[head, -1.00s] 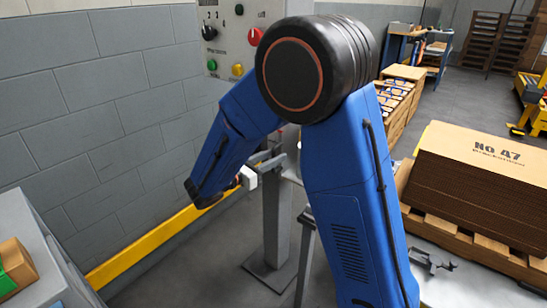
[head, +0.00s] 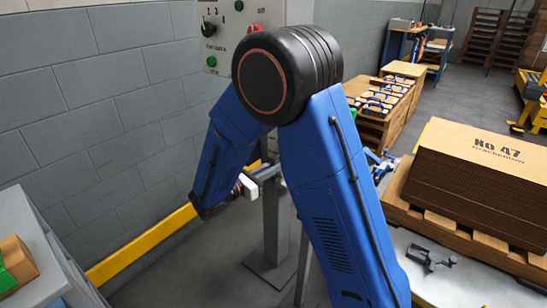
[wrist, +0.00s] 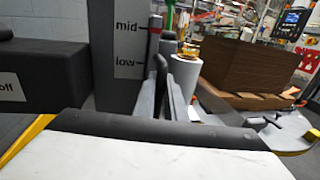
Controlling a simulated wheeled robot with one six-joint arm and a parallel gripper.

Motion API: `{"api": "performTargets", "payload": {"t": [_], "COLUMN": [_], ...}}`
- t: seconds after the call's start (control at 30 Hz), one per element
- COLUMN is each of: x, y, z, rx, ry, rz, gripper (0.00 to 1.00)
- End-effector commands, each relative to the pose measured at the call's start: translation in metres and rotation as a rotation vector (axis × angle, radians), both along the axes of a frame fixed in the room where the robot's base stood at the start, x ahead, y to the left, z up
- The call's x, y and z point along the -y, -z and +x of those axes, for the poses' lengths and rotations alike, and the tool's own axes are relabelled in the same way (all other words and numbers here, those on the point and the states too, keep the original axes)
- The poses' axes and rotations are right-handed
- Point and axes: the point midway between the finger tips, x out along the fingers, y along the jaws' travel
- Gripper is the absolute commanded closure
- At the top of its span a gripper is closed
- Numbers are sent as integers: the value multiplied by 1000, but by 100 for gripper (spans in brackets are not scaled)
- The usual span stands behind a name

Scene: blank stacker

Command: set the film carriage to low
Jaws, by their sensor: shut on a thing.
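The machine's grey upright (wrist: 118,55) carries the labels "mid" and "low" with tick marks in the wrist view. A red mark (wrist: 155,30) shows about level with the "mid" tick. Grey bars (wrist: 180,85) of what looks like the film carriage stand just right of "low". My gripper (head: 208,207) is at this block, shut on what appears to be the carriage handle. Its fingertips are largely hidden, and the exact carriage setting is unclear.
A control panel (head: 228,38) with knobs and buttons is behind my arm. A dark box labelled "off" (wrist: 40,72) stands left of the upright. A white film roll (wrist: 186,82) is behind the carriage bars. A yellow rail (head: 140,245) runs along the wall. Stacked cardboard (head: 480,190) is at right.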

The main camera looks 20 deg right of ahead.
Motion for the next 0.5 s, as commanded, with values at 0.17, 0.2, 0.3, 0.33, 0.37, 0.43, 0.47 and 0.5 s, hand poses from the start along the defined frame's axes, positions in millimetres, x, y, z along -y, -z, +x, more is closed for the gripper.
{"api": "performTargets", "payload": {"t": [0.17,0.2,0.3,0.33,0.37,0.43,0.47,0.5], "x": [0,0,0,0,0,0,0,0], "y": [34,40,51,54,56,59,60,60], "z": [0,0,0,0,0,0,0,0], "rx": [-5,-5,-4,-3,-4,-3,-3,-2], "ry": [-1,-1,-2,-2,-2,-2,-2,-2], "rz": [-1,-1,1,1,1,1,1,2], "gripper": [100,100,100,100,100,100,100,100]}}
